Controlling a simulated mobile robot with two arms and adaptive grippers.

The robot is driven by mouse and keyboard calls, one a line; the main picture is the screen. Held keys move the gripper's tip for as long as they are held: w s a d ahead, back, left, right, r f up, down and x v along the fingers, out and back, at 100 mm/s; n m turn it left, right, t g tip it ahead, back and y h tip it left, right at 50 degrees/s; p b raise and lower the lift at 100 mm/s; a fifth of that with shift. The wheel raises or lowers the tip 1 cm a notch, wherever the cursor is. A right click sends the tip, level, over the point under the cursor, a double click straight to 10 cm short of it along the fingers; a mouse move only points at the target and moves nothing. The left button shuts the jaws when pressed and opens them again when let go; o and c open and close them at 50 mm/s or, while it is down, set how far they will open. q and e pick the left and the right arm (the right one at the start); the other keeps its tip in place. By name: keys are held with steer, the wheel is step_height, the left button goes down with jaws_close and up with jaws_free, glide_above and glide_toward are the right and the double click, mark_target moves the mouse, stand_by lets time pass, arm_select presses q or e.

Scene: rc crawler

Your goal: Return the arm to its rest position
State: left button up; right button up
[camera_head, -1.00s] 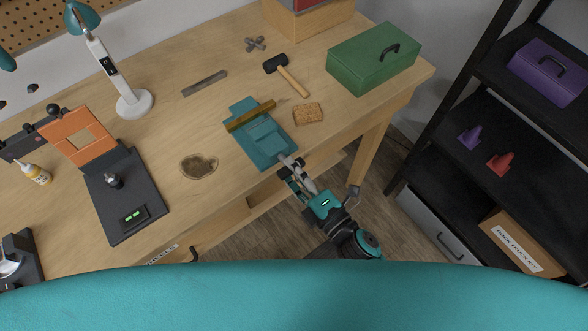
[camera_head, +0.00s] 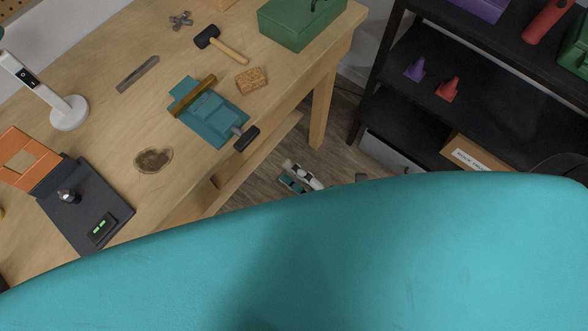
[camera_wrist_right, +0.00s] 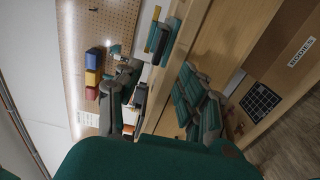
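My right gripper (camera_head: 301,178) shows in the head view off the bench's front edge, above the floor, partly hidden by my teal body. In the right wrist view its two fingers (camera_wrist_right: 160,92) are spread apart, with nothing seen between them but the bench behind. The teal vise (camera_head: 211,112) sits on the workbench (camera_head: 110,125) near the front edge, with a brass-coloured bar (camera_head: 192,96) across it. Its black-gripped handle (camera_head: 246,138) sticks out past the bench edge, apart from my gripper. My left gripper is in neither view.
A hammer (camera_head: 222,43), sponge (camera_head: 250,80) and green toolbox (camera_head: 299,22) lie on the bench. A white lamp base (camera_head: 69,113) and black device (camera_head: 88,206) are at left. A black shelf (camera_head: 400,102) stands right, with floor between it and the bench.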

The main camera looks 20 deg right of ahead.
stand_by(0.5)
steer(key=s+d+f+m+g+h, duration=0.1)
steer(key=d+f+m+g+h, duration=0.3)
steer(key=f, duration=0.7)
steer(key=s+d+f+m+h, duration=0.1)
steer(key=s+d+f+m, duration=0.3)
steer(key=f, duration=0.6)
steer(key=w+d+f+m+g+h, duration=0.1)
steer(key=d+f+m+g+h, duration=0.15)
steer(key=f+m, duration=0.6)
steer(key=s+d+f+m+g+h, duration=0.1)
steer(key=s+d+f+m+g, duration=0.1)
steer(key=s+f, duration=0.6)
steer(key=s+d+f+m+g+h, duration=0.2)
steer(key=s+d+f+m+g, duration=0.1)
steer(key=s+f, duration=0.5)
steer(key=s+m+g, duration=0.1)
steer(key=s+g, duration=0.1)
steer(key=shift+s+d+f, duration=0.3)
steer(key=shift+s+f, duration=0.05)
steer(key=shift+m, duration=0.25)
steer(key=shift+c, duration=0.2)
